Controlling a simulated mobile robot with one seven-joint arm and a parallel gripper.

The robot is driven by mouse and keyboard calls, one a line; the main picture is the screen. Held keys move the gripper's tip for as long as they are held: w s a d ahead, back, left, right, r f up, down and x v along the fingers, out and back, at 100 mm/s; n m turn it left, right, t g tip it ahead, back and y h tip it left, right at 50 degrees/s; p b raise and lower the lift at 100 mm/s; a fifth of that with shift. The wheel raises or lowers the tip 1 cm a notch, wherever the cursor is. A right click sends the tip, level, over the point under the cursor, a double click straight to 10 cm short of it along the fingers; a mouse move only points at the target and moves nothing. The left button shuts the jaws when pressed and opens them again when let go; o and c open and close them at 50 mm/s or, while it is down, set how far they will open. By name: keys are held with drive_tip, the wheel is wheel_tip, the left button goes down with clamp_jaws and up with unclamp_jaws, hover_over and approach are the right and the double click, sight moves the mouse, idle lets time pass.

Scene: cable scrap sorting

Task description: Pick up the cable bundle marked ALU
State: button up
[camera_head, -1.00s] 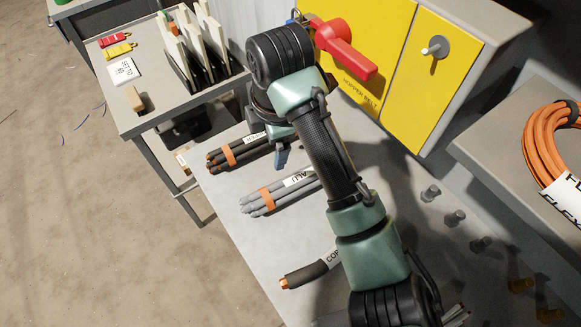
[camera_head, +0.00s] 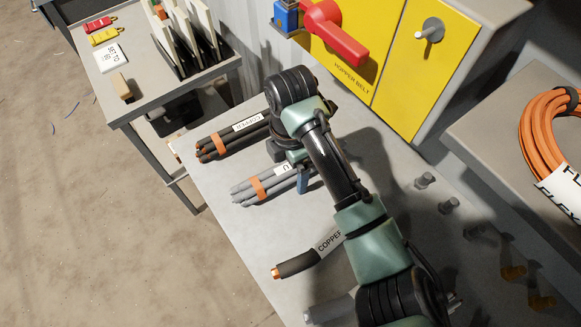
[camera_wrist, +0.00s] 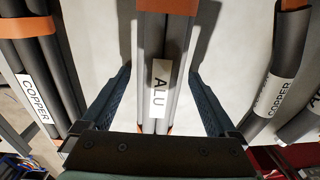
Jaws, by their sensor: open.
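The ALU cable bundle (camera_head: 248,192) is a set of grey cables with an orange band and a white label, lying on the grey table. In the wrist view the bundle (camera_wrist: 148,52) runs between my gripper's two open fingers (camera_wrist: 157,88), with its ALU label facing up. A gap shows on each side, so the fingers do not touch it. In the head view my gripper (camera_head: 303,178) is over the bundle's right part, and my arm hides that end and part of the label.
A black COPPER bundle (camera_head: 222,143) lies just behind, and shows at left in the wrist view (camera_wrist: 40,80). A thick COPPER cable (camera_head: 300,263) lies nearer the front. Bolts (camera_head: 424,181) stand at right. A yellow cabinet with a red lever (camera_head: 335,38) is behind.

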clamp_jaws()
idle(0.3)
drive_tip(key=shift+w+r, duration=0.1)
drive_tip(key=shift+r, duration=0.05)
